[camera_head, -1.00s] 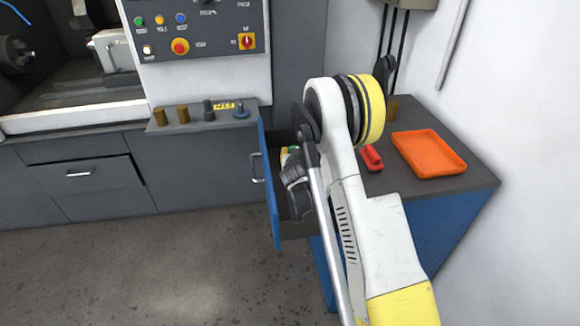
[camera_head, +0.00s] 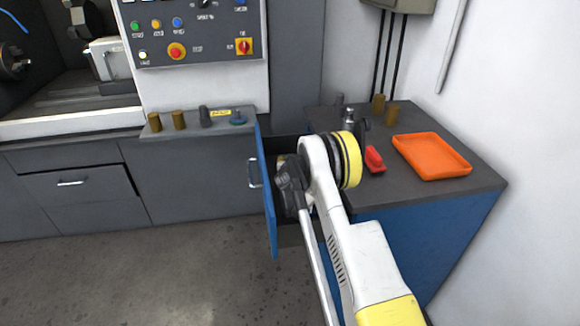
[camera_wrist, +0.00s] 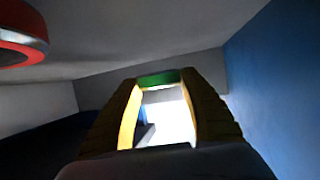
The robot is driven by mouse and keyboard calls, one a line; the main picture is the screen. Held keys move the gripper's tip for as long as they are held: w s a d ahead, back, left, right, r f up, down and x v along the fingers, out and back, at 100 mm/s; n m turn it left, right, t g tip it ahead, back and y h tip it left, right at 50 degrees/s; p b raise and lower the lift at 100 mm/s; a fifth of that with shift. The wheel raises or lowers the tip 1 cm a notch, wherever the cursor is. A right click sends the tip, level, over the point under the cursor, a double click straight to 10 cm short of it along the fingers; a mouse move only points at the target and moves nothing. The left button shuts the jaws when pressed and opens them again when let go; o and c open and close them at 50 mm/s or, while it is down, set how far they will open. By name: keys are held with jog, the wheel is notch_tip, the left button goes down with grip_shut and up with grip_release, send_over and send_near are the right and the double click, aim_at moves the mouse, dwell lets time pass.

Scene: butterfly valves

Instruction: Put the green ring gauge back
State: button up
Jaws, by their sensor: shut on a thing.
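My gripper (camera_wrist: 160,84) is shut on a green thing, most likely the green ring gauge (camera_wrist: 158,79); only a narrow green band shows between the fingertips in the wrist view. In the head view my wrist is down at the open drawer (camera_head: 267,205) of the blue cabinet, and my arm hides the fingers and the gauge. The wrist view shows the drawer's inside, with a blue wall (camera_wrist: 280,75) on the right and a grey surface behind. I cannot tell whether the gauge touches the drawer.
A machine ledge (camera_head: 190,127) with small parts stands left of the drawer.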

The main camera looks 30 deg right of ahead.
jog(key=shift+f, duration=0.3)
jog(key=shift+f, duration=0.6)
jog(key=o, duration=1.4)
